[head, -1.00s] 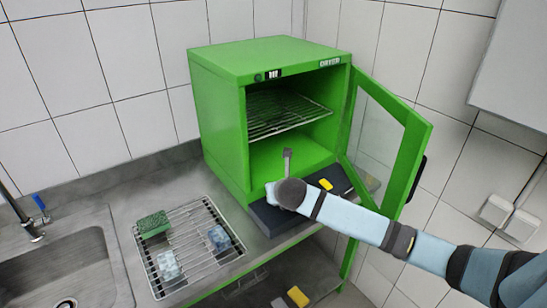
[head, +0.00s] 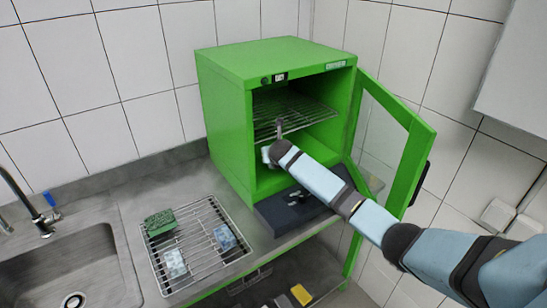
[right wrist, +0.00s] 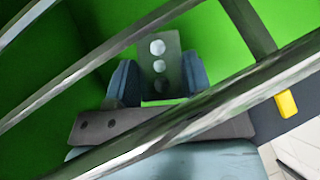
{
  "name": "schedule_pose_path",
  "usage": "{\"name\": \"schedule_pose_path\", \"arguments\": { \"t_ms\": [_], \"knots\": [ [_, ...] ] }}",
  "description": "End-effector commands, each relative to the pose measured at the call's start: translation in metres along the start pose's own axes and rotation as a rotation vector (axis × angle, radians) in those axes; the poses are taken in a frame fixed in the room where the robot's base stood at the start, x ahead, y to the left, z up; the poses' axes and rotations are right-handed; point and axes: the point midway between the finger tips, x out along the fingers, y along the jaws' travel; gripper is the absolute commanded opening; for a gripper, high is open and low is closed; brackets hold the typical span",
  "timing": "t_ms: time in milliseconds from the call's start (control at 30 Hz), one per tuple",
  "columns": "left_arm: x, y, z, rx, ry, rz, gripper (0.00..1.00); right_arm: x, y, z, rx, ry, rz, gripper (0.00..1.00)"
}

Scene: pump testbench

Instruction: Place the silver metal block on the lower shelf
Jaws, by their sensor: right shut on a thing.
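The silver metal block (right wrist: 158,50), a grey piece with round holes, stands upright between the fingers of my right gripper (right wrist: 160,82), which is shut on it. In the head view, my right gripper (head: 275,152) is at the open front of the green dryer cabinet (head: 222,110). The block (head: 280,127) shows there as a small grey upright piece in front of the wire shelf (head: 300,112). Below is the green cabinet floor. In the right wrist view, shelf bars (right wrist: 215,95) cross between the camera and the gripper. My left gripper is out of view.
The cabinet door (head: 392,145) stands open at the right, beside my right arm. A dark unit (head: 290,213) lies before the cabinet. A counter rack (head: 207,267) holds a green sponge (head: 160,222) and two pale blue blocks (head: 225,237). A sink (head: 65,265) is left.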

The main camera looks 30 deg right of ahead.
Motion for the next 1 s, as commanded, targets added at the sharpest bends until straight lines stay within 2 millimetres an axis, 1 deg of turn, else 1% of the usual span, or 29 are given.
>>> {"name": "schedule_pose_path", "arguments": {
  "t_ms": [33,133,433,900,933,967,1000],
  "knots": [
    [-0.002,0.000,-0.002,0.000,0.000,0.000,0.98,0.004,0.001,0.000,0.001,0.003,0.000,0.10],
    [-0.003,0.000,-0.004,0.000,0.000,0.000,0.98,0.009,0.001,-0.010,0.000,0.003,0.001,0.10],
    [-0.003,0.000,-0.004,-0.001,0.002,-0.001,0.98,0.010,0.000,-0.011,-0.001,-0.001,0.000,0.10],
    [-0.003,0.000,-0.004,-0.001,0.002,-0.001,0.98,0.018,0.000,-0.022,-0.001,0.002,0.000,0.10],
    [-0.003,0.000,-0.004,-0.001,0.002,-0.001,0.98,0.018,0.000,-0.023,-0.002,0.004,-0.001,0.51],
    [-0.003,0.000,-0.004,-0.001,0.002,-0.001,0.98,0.018,0.000,-0.023,-0.002,0.004,-0.001,0.58],
    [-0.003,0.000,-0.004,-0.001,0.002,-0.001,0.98,0.018,0.000,-0.024,-0.002,0.004,-0.001,0.67]
  ]
}}
